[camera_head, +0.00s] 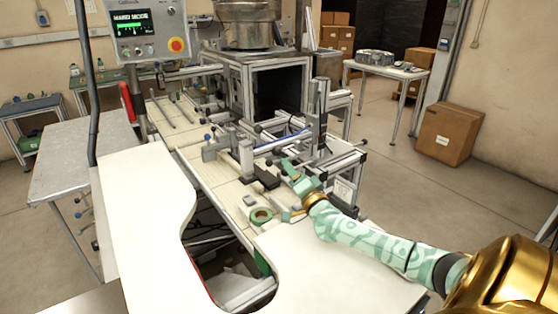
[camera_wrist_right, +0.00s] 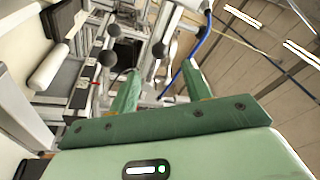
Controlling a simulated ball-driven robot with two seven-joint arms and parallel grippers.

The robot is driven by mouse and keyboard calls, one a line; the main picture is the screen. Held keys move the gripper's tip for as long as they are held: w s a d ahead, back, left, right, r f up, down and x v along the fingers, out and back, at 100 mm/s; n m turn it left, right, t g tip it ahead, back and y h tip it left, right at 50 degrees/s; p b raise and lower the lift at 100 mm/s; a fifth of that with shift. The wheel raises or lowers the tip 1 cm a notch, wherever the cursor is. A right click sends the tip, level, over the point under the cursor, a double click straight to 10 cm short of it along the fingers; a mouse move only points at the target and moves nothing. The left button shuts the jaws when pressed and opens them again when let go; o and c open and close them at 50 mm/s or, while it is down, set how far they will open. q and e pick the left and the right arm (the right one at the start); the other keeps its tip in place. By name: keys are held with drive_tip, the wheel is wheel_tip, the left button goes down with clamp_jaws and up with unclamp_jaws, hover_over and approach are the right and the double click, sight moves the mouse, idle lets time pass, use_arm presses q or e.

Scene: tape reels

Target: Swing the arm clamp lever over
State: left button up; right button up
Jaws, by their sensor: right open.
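My right gripper (camera_head: 291,171) reaches in from the right, over the near end of the tape machine (camera_head: 225,185). Its two green fingers are apart and nothing is held between them. In the right wrist view, the open fingers (camera_wrist_right: 160,78) point toward metal rods and posts with dark round knobs (camera_wrist_right: 158,50). One knob shows between the fingertips, farther off; another knob (camera_wrist_right: 107,58) is left of the left finger. I cannot tell which of these parts is the arm clamp lever. I see no contact with them. My left gripper is out of view.
A vertical metal post (camera_head: 319,115) stands just beyond my right gripper. A blue hose (camera_wrist_right: 203,45) runs near the right finger. The white worktop (camera_head: 140,220) is clear. A control panel (camera_head: 147,30) stands back left.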

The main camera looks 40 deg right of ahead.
sight(279, 154)
drive_tip(key=b+x, duration=0.2)
drive_tip(key=x, duration=0.5)
drive_tip(key=shift+c, duration=0.2)
clamp_jaws()
